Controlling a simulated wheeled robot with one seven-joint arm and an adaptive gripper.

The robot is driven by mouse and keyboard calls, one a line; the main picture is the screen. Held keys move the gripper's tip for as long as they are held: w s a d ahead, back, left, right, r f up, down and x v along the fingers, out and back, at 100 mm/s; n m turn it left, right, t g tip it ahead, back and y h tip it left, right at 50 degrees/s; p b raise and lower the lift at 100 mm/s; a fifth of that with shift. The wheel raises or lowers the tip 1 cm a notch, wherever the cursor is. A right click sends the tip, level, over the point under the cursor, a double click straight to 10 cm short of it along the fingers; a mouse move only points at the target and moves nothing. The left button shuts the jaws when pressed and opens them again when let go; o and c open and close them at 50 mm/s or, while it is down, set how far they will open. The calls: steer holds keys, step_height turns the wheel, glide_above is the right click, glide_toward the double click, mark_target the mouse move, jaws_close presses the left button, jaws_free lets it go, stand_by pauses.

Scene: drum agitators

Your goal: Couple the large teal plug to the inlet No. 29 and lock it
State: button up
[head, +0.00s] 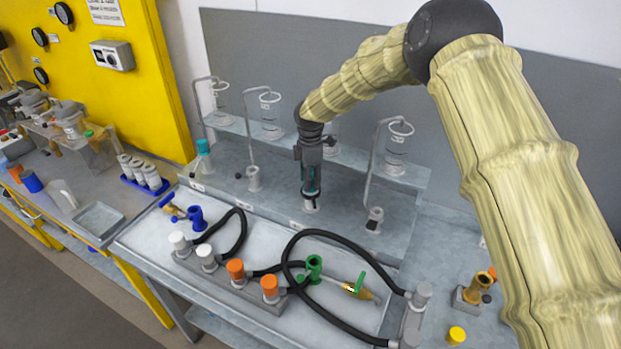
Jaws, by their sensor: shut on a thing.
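My gripper (311,188) points straight down at the middle of the grey stepped bench and is shut on a dark teal plug (312,178). The plug is upright between the fingers, which hide part of it. Directly below it is a pale inlet (310,207) on the lower step. The plug's lower end is at or just above this inlet; I cannot tell whether they touch. Another teal piece (204,148) stands upright at the left end of the step. The small number labels by the inlets are too small to read, so I cannot tell which is No. 29.
Other inlets stand left (254,180) and right (375,218) of my gripper, near thin bent pipes and glass cylinders (397,145). In front, a tray (140,237) holds black hoses (340,240), white and orange caps, and blue and green fittings. A brass fitting (473,290) stands at right.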

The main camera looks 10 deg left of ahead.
steer(key=shift+f, duration=0.1)
steer(key=o, duration=1.1)
steer(key=shift+o, duration=0.3)
steer(key=shift+r+p, duration=1.8)
steer(key=shift+r, duration=2.15)
